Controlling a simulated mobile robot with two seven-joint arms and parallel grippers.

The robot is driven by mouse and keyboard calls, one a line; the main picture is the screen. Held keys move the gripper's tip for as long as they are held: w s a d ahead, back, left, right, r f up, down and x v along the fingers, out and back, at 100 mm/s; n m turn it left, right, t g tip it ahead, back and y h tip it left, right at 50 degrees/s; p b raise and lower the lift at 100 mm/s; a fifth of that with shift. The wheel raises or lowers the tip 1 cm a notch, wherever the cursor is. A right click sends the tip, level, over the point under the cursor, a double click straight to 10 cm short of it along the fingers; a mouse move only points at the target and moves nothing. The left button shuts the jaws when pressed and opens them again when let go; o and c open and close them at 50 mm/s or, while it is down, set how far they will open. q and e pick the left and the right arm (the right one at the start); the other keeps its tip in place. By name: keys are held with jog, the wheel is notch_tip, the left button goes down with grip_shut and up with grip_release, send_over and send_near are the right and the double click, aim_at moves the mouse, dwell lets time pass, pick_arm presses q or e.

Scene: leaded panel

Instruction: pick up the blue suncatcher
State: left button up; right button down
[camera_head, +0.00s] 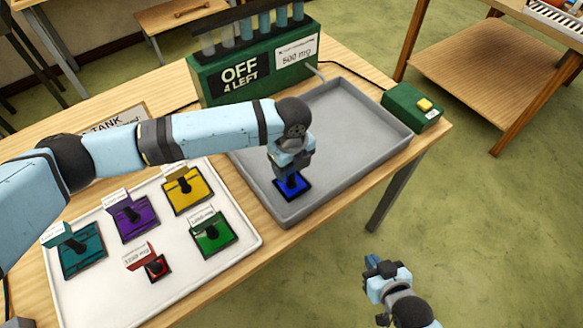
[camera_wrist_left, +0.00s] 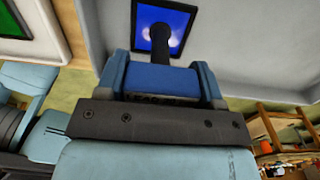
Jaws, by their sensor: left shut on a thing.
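The blue suncatcher (camera_head: 291,187) is a dark-framed square blue pane with a dark stem. It is over the left part of the grey tray (camera_head: 365,100); I cannot tell if it touches the floor of the tray. My left gripper (camera_head: 290,166) points down from above and is shut on its upper part. In the left wrist view the blue pane (camera_wrist_left: 180,22) shows beyond the fingers, and its blue tag is between the fingertips of my left gripper (camera_wrist_left: 160,78). My right gripper (camera_head: 385,270) hangs over the green floor, away from the table; its jaw opening is unclear.
A white tray (camera_head: 85,292) at the left holds teal, purple, yellow, green and red suncatchers. A green rack (camera_head: 205,82) with tubes stands behind the grey tray.

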pick_arm(q)
notch_tip(320, 180, up, 19)
jog(key=b, duration=0.1)
jog(key=shift+r, duration=0.2)
